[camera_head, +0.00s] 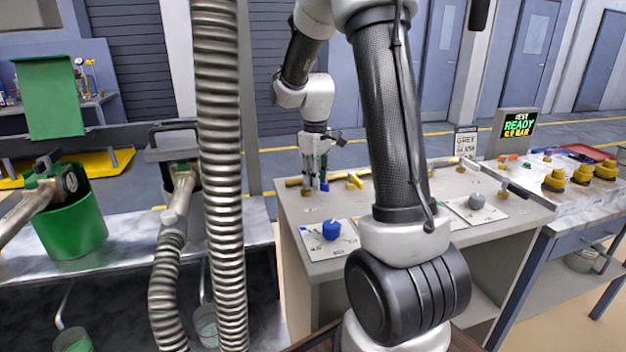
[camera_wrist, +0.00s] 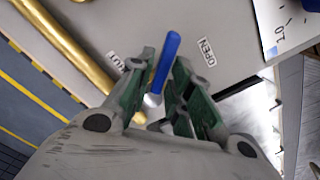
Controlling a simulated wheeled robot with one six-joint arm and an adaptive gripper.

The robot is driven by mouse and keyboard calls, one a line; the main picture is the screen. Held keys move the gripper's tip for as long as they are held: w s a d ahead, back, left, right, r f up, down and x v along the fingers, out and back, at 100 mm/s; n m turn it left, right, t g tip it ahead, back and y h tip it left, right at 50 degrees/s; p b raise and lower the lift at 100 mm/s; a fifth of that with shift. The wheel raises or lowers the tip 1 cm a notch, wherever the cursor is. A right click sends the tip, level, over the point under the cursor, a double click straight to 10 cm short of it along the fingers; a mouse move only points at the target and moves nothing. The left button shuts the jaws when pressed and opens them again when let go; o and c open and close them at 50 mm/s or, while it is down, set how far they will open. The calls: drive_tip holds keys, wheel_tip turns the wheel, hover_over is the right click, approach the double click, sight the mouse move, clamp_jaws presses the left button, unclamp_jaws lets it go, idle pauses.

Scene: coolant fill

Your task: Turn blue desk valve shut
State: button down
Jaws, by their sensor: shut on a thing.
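The blue valve handle (camera_wrist: 165,58) is a slim lever on the grey desk (camera_head: 300,218), seen between my fingers in the wrist view. Its grey metal base is partly hidden by the fingers. The handle lies between an OPEN label (camera_wrist: 206,52) on the right and another label (camera_wrist: 117,61), partly covered by a finger, on the left. My gripper (camera_wrist: 162,75) has its green-padded fingers around the handle and is shut on it. In the head view my gripper (camera_head: 315,186) points down at the desk's back left corner, where the handle is hard to make out.
A brass pipe (camera_wrist: 74,50) runs close beside the valve. A blue knob (camera_head: 331,230) and a grey knob (camera_head: 476,201) stand on white plates. A lit screen (camera_head: 518,125) reads READY. A ribbed hose (camera_head: 218,150) hangs at left, near a green bucket (camera_head: 72,228).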

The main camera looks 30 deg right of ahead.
drive_tip(key=n, duration=0.3)
drive_tip(key=w+d+n, duration=0.1)
drive_tip(key=n, duration=0.1)
drive_tip(key=shift+d+n, duration=0.1)
drive_tip(key=shift+n, duration=0.2)
drive_tip(key=shift+w+d+n, duration=0.15)
drive_tip(key=shift+w+n, duration=0.1)
drive_tip(key=shift+n, duration=0.8)
drive_tip(key=shift+w+d+n, duration=0.1)
drive_tip(key=shift+w+n, duration=0.15)
drive_tip(key=shift+n, duration=0.8)
drive_tip(key=c, duration=1.5)
unclamp_jaws()
wheel_tip(320, 180, up, 12)
